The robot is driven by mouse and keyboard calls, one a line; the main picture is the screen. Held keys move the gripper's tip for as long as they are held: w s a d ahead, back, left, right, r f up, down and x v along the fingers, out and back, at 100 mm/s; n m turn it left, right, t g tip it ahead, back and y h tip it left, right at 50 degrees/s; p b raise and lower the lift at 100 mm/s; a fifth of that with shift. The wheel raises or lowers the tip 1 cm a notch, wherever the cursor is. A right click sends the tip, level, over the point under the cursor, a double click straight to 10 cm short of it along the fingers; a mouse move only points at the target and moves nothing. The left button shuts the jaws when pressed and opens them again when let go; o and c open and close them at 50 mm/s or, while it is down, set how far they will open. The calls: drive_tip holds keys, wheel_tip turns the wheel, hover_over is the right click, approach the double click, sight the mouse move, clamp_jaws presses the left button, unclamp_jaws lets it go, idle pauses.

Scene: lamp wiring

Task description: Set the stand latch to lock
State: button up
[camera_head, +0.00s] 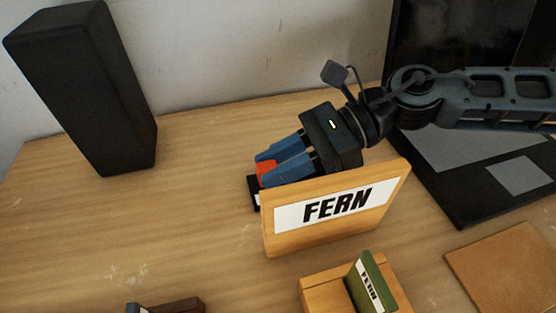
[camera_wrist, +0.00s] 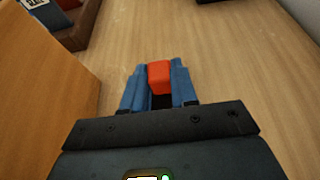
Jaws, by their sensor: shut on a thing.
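My gripper (camera_head: 268,168) is behind the left end of an upright wooden panel labelled FERN (camera_head: 388,192). Its blue fingers are shut on a small red piece (camera_head: 265,174), which looks like a latch handle. In the wrist view the red piece (camera_wrist: 160,77) sits between the two fingertips (camera_wrist: 159,88). A small black part (camera_head: 254,194) shows just below the fingers at the panel's left edge. The panel hides most of what is under the fingers, so I cannot tell the latch's position or any lock marking.
A tall black speaker (camera_head: 85,90) stands at the back left. A black laptop (camera_head: 470,190) is at the right. In front are a wooden holder with a green FERN block (camera_head: 376,280), a dark brown tray (camera_head: 180,304) and a brown mat (camera_head: 510,270). The table's left side is clear.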

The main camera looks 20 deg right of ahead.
clamp_jaws()
drive_tip(key=shift+d+f, duration=0.1)
drive_tip(key=d+b, duration=0.6)
drive_tip(key=d, duration=0.2)
drive_tip(key=shift+w+d+b, duration=0.1)
drive_tip(key=shift+d+b, duration=0.2)
drive_tip(key=shift+b, duration=0.05)
drive_tip(key=shift+d, duration=0.3)
drive_tip(key=o, duration=0.8)
unclamp_jaws()
drive_tip(key=shift+o, duration=0.2)
